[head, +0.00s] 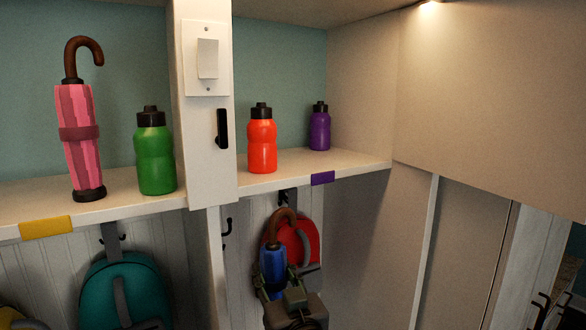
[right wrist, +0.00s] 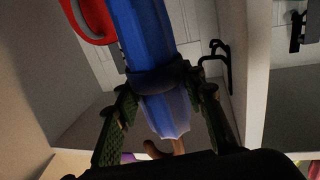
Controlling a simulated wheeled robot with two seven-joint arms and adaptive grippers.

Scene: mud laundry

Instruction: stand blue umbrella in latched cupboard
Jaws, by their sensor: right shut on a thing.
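The blue umbrella (head: 272,268) has a brown hooked handle pointing up in the head view. My right gripper (head: 288,283) is shut on it, below the shelf and in front of a red backpack. In the right wrist view, the green-padded fingers (right wrist: 160,88) are on either side of the blue umbrella (right wrist: 145,35), near its dark band. The umbrella's lower end is hidden in the head view. Plain tall panels (head: 462,250) stand at the right; I cannot tell whether they are the latched cupboard, and no latch is clear. My left gripper is not in view.
A shelf (head: 113,207) holds a pink umbrella (head: 80,130) and green (head: 154,155), orange (head: 262,143) and purple (head: 320,130) bottles. A white post (head: 207,165) carries a switch and black handle. Teal (head: 125,290) and red (head: 302,237) backpacks hang below, near hooks.

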